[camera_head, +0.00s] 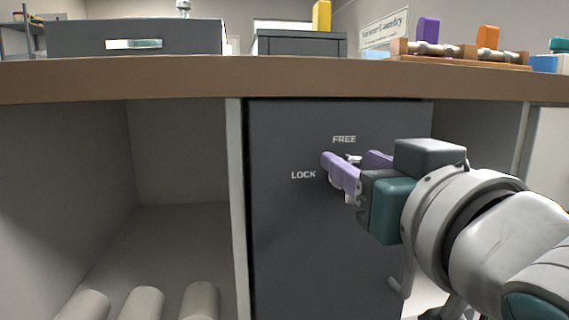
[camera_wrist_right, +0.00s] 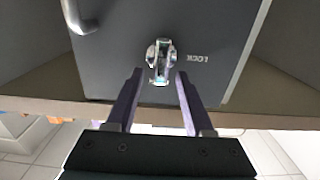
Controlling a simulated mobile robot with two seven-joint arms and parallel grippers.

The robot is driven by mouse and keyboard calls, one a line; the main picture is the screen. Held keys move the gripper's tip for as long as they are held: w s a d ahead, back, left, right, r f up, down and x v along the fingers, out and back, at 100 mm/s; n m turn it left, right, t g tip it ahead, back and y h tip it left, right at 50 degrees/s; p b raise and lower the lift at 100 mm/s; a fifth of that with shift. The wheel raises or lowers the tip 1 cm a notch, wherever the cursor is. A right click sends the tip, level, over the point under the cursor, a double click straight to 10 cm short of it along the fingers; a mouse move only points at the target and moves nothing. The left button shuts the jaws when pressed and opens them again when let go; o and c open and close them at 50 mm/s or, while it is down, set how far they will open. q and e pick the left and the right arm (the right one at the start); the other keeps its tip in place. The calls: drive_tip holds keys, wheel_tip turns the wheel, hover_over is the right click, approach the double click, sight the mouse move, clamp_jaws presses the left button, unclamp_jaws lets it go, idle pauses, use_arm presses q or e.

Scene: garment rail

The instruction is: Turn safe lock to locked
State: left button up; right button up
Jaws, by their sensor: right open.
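The safe (camera_head: 300,240) is a dark grey box under the counter, its door marked FREE above and LOCK to the left of the knob. The lock knob (camera_wrist_right: 160,57) is shiny metal and shows in the right wrist view beside the word LOCK. In the head view only a small part of the knob (camera_head: 352,158) shows behind my right gripper. My right gripper (camera_head: 350,163) has purple fingers and is open in front of the knob. In the right wrist view its fingertips (camera_wrist_right: 159,73) lie on either side of the knob's near end; contact cannot be told. My left gripper is not in view.
The brown counter edge (camera_head: 200,79) runs above the safe. An open grey compartment (camera_head: 180,170) lies left of the safe. A handle (camera_wrist_right: 83,20) sticks out from the safe door. A drawer box (camera_head: 80,37) and a rack with coloured blocks (camera_head: 460,58) stand on the counter.

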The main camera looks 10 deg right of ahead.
clamp_jaws()
idle(0.3)
idle(0.3)
